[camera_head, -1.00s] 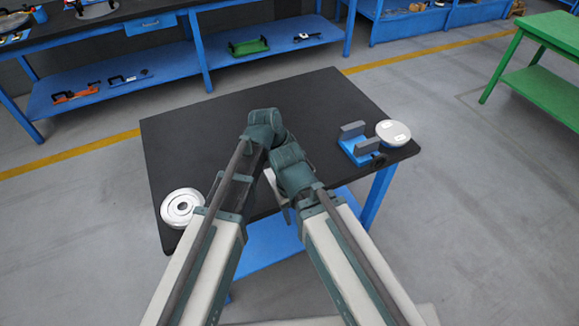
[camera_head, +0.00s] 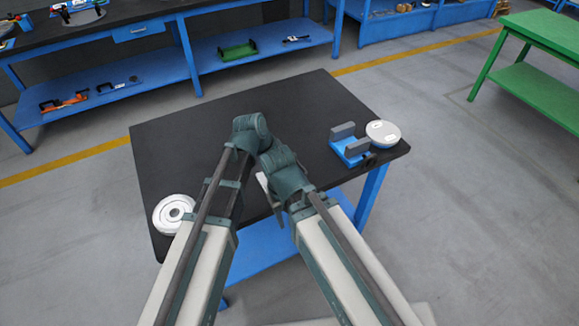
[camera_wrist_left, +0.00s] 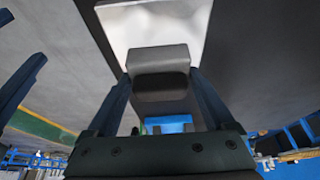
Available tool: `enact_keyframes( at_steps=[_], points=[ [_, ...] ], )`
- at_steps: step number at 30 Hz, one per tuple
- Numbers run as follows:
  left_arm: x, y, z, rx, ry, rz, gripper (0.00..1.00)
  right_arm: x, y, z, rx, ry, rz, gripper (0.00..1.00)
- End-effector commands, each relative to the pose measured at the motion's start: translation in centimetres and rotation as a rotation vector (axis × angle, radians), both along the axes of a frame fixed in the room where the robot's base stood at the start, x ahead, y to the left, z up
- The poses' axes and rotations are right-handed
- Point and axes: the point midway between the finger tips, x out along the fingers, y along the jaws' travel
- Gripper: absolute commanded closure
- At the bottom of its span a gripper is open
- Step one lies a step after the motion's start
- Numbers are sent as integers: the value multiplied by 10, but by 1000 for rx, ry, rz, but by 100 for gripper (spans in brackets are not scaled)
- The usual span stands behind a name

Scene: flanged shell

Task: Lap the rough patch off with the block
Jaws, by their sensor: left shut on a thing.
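In the left wrist view my left gripper (camera_wrist_left: 160,80) is shut on a grey block (camera_wrist_left: 159,59), held between its two fingers. Beyond the block is a pale, shiny flat surface (camera_wrist_left: 160,22); whether the block touches it I cannot tell. In the head view my forearms hide the left gripper and the block. A sliver of a pale thing (camera_head: 263,182) shows between the arms at the table's front edge. I cannot make out a rough patch.
The black table (camera_head: 290,105) has a white ringed disc (camera_head: 174,213) at its left front corner. At the right are a blue holder with grey uprights (camera_head: 350,152) and a pale round disc (camera_head: 383,134). The table's back middle is clear. Blue shelves and a green bench stand beyond.

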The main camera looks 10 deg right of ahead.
Motion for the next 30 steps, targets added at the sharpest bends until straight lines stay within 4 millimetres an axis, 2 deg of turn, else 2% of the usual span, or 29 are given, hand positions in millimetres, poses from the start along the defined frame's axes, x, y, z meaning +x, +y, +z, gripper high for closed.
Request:
enact_keyframes(
  at_steps=[4, 16, 30],
  points=[
    [-5, 12, 0, 5, 2, 1, 83, 0, 0, 0, 0, 0, 0, 50],
    [-4, 12, 4, 3, 1, 0, 83, 0, 0, 5, 0, 0, 0, 50],
    [-4, 11, 49, 0, 0, 0, 83, 0, 0, 49, 0, 0, 0, 50]
  ],
)
